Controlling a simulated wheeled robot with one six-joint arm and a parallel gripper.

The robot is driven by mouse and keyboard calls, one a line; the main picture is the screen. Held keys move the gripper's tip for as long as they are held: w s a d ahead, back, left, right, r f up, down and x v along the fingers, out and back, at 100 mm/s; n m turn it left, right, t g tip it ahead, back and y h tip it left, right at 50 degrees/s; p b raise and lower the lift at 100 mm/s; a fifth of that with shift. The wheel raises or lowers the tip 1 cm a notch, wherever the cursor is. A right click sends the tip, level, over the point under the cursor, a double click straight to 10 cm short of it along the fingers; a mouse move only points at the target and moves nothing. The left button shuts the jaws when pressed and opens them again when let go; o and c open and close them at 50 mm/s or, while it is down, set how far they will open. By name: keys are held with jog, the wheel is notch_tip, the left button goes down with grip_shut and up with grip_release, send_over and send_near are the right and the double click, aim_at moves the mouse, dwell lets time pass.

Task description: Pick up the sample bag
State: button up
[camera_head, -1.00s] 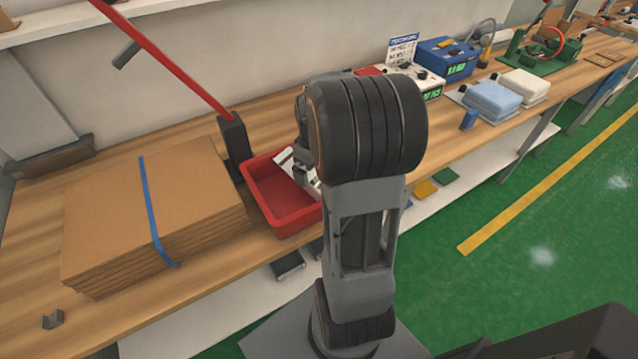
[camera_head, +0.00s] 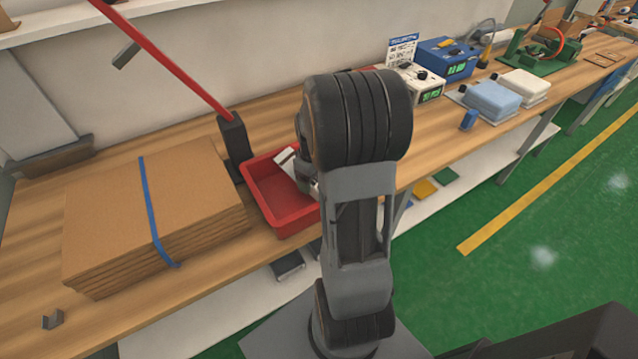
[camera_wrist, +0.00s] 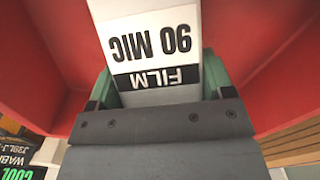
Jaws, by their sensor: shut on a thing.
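The sample bag (camera_wrist: 150,35) shows in the wrist view as a white piece printed "90 MIC" and "FILM", upside down in the picture. It is between the green fingers of my gripper (camera_wrist: 157,82), which is shut on it. The red tray (camera_wrist: 255,60) surrounds them. In the head view, a white part of the bag (camera_head: 284,157) shows inside the red tray (camera_head: 285,222). My gripper (camera_head: 305,180) is partly hidden there by my arm. The lower end of the bag and whether it touches the tray floor cannot be told.
A strapped stack of cardboard (camera_head: 110,205) lies left of the tray. A black post (camera_head: 234,143) with a red lever (camera_head: 170,65) stands behind the tray. A white device (camera_head: 425,85) and a blue device (camera_head: 455,62) stand farther right on the wooden bench (camera_head: 270,115).

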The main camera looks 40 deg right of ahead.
jog(key=c, duration=0.4)
jog(key=shift+r, duration=0.15)
notch_tip(320, 180, up, 10)
jog(key=shift+f, duration=0.1)
dwell(0.4)
